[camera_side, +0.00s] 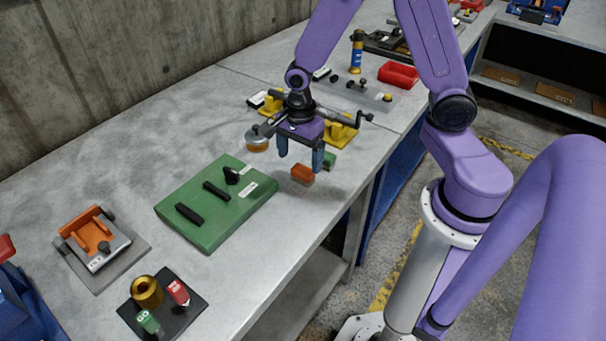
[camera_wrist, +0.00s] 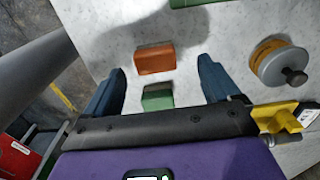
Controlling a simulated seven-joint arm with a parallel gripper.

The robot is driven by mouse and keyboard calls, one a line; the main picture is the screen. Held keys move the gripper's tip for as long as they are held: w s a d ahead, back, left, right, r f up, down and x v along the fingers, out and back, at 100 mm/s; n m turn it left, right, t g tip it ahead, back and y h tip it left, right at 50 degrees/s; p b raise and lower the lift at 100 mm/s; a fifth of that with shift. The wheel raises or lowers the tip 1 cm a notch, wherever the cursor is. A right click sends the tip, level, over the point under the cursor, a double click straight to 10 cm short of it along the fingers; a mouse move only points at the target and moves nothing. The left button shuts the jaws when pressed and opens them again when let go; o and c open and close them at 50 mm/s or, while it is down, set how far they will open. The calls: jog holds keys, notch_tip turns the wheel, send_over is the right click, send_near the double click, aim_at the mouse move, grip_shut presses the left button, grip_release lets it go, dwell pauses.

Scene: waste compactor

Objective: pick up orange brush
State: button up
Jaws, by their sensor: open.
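The orange brush (camera_side: 303,174) is a small block lying on the grey table near its front edge. It also shows in the wrist view (camera_wrist: 155,59), beyond the fingertips and roughly between their lines. My gripper (camera_side: 300,162) is open and empty, above the table and just up and left of the brush in the side view. Its two blue fingers show in the wrist view (camera_wrist: 163,78), apart on either side. A small green block (camera_side: 329,161) lies beside the brush; in the wrist view the green block (camera_wrist: 157,97) sits between the fingers.
A green board (camera_side: 213,231) with black parts lies left of the gripper. A round orange-and-silver piece (camera_side: 257,140) and yellow brackets (camera_side: 343,131) stand close by.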

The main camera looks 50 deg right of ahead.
aim_at(303, 169)
jog(key=f, duration=0.3)
jog(key=shift+s+d+f, duration=0.15)
jog(key=shift+s+d, duration=0.05)
jog(key=shift+s, duration=0.15)
jog(key=shift+f, duration=0.7)
jog(key=c, duration=1.1)
